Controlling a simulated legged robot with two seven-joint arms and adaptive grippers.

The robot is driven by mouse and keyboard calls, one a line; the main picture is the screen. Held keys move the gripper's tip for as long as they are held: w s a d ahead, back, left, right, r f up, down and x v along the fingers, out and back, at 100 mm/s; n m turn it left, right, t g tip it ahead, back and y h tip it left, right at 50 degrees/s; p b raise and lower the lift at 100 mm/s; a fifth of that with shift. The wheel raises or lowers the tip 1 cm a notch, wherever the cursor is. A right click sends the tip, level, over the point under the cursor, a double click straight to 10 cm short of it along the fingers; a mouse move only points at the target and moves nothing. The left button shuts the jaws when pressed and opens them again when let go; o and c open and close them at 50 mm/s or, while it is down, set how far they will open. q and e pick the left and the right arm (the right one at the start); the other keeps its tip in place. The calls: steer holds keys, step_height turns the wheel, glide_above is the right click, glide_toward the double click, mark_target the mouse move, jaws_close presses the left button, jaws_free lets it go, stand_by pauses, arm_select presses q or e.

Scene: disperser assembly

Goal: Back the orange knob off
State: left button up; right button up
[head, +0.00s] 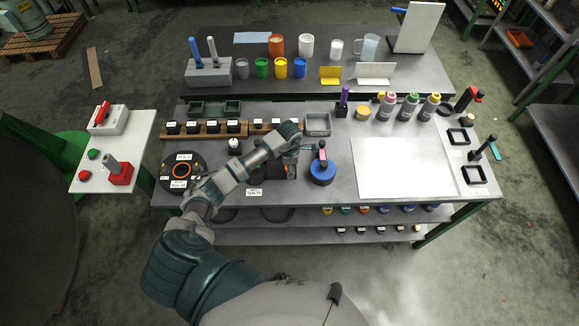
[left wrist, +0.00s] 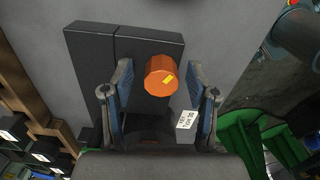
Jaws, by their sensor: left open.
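The orange knob (left wrist: 160,76) shows in the left wrist view, with a small yellow mark on it. It stands out from a dark grey block (left wrist: 92,62). My left gripper (left wrist: 159,90) is open, with one finger on either side of the knob. Gaps show between the knob and both fingers. In the head view my left arm reaches over the front middle of the table, and its wrist hides much of the dark block (head: 277,172). I cannot make out the knob clearly there. My right gripper is not in view.
A blue round base with a pink-topped post (head: 322,172) stands close to the right of my left wrist. A wooden rack (head: 205,131) and a grey tray (head: 318,124) lie behind. A white sheet (head: 403,168) covers the right. A white label (left wrist: 186,123) lies near the gripper.

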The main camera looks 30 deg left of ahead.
arm_select(q)
jaws_close()
